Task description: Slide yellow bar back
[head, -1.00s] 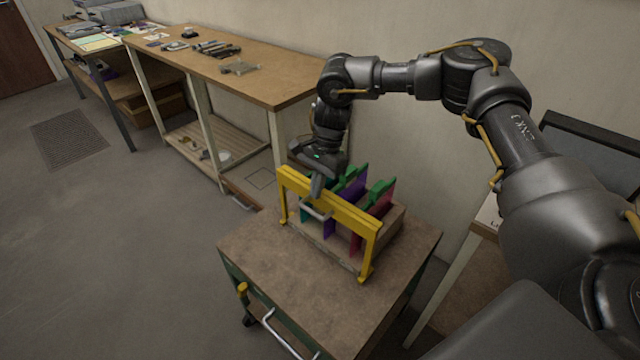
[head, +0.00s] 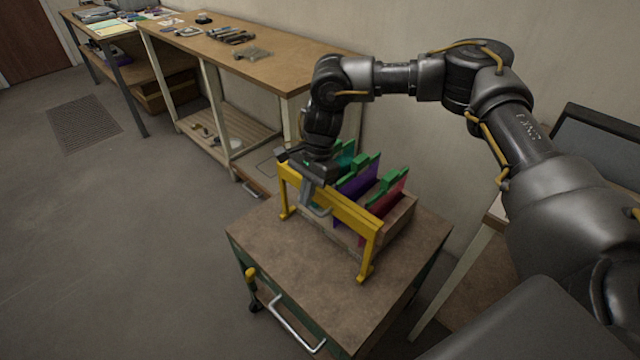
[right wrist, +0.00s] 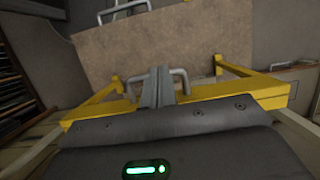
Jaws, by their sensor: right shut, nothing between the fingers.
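The yellow bar (head: 352,213) is the top rail of a yellow frame with feet on the cart top, along the front of a wooden rack. It also crosses the right wrist view (right wrist: 262,88). A small grey handle (head: 322,211) sticks out from its front; it also shows in the wrist view (right wrist: 181,76). My right gripper (head: 309,200) is shut and empty, pointing down over the bar's left part. Its fingers (right wrist: 158,88) overlap the handle; whether they are inside its loop or touch it, I cannot tell. My left gripper is out of view.
Teal, purple (head: 360,182) and red (head: 386,195) panels with green grips stand in the wooden rack (head: 399,216) behind the bar. The cart top (head: 300,262) is bare in front. A workbench (head: 285,72) stands behind at left.

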